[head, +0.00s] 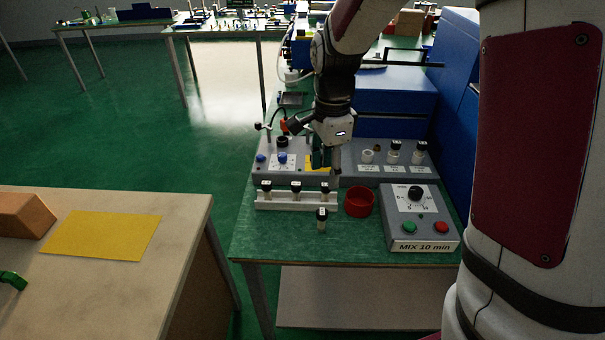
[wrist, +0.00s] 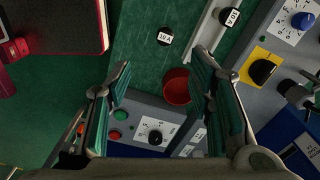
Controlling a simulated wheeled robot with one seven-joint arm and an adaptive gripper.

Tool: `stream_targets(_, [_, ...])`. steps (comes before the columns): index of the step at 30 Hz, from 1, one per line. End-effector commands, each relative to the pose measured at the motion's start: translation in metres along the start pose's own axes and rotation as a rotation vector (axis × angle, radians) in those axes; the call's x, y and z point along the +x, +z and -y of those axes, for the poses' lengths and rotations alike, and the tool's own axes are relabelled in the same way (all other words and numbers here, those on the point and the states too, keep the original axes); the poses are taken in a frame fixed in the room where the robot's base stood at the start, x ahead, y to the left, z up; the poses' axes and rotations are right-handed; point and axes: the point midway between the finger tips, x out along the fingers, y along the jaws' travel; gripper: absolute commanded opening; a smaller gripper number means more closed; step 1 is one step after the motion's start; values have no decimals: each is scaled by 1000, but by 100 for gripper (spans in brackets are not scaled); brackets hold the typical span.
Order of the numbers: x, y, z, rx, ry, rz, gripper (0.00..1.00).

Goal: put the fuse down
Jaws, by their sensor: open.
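A small fuse with a black cap and a pale body (head: 321,220) stands on the green bench, in front of the white rack, touching nothing else. In the wrist view its top, marked 10 A (wrist: 165,36), shows beyond the gap between my fingertips. My gripper (wrist: 163,61) is open, with nothing between its fingers. In the head view my gripper (head: 326,158) hangs over the bench, above and behind the fuse. The white rack (head: 318,203) holds three similar fuses upright.
A red cup (head: 359,202) stands right of the rack. The grey MIX 10 min box (head: 423,228) with a dial and two buttons is at the front right. Grey units with knobs and more fuses (head: 394,148) stand behind. Bare green bench lies left of the lone fuse.

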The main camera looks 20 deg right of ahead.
Motion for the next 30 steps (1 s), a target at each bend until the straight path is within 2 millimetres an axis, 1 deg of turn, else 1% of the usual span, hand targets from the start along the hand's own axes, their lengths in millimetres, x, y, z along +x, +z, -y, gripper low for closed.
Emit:
stream_targets(2, [3, 0, 2, 29, 3, -3, 48])
stream_targets(5, [12, 0, 4, 45, 4, -4, 48])
stream_targets(15, [72, 0, 4, 43, 5, -4, 48])
stream_targets(18, [84, -1, 4, 43, 3, -4, 48])
stream_targets(23, [92, 0, 4, 41, 2, -3, 48])
stream_targets(25, [99, 0, 3, 41, 4, -3, 48])
stream_targets(30, [124, 1, 1, 42, 5, -3, 48])
